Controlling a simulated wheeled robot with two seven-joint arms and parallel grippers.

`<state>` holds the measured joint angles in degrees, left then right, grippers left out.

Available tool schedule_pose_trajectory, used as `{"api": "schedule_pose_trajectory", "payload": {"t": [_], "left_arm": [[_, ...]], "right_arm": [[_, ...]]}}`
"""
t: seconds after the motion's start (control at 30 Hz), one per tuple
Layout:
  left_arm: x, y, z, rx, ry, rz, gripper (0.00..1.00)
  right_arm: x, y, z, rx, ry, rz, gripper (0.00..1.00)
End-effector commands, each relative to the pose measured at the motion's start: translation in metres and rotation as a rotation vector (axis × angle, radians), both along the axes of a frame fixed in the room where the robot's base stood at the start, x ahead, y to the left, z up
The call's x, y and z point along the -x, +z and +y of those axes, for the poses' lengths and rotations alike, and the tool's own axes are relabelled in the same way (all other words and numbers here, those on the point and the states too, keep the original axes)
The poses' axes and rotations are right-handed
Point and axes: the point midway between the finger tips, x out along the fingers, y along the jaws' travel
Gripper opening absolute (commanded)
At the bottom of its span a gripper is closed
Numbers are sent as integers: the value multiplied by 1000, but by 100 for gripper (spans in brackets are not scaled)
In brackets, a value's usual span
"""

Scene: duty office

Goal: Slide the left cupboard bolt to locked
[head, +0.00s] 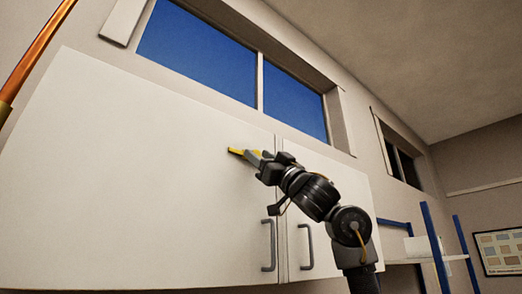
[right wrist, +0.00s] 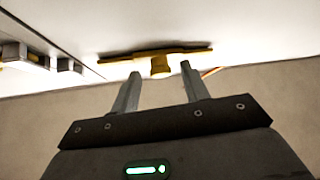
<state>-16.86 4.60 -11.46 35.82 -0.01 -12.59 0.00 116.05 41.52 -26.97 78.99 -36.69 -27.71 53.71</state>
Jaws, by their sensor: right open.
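The white cupboard (head: 130,180) has two doors with a seam between them. A yellow bolt piece (head: 236,151) shows on the left door, left of the seam; my right gripper (head: 256,157) covers its right part. In the right wrist view, the bolt is a long yellow bar (right wrist: 190,52) with a short round knob (right wrist: 160,68). My right gripper is open, and the knob sits between or just beyond its two fingertips, with gaps at both sides. I cannot tell the bolt's locked or unlocked state. My left gripper is out of view.
Grey handles (head: 269,245) and (head: 307,246) hang low on the doors beside the seam. Grey metal blocks (right wrist: 22,55) show at the left of the wrist view. A copper-coloured pipe (head: 38,55) runs at the far left. A blue-framed shelf (head: 434,245) stands at right.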

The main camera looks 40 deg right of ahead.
Motion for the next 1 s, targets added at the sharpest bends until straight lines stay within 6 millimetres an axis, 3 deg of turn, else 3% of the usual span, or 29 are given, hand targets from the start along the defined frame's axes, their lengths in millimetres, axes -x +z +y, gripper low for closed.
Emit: {"api": "schedule_pose_trajectory", "payload": {"t": [0.27, 0.6, 0.83, 1.0], "left_arm": [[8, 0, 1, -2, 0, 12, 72], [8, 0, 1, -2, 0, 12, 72], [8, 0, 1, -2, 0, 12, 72], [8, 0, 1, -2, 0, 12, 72]], "right_arm": [[-1, 0, 1, 1, 0, 1, 44], [-1, 0, 1, 1, 1, 0, 0], [-1, 0, -1, -1, 0, 1, 0], [-1, 1, -23, -4, -1, 2, 0]]}}
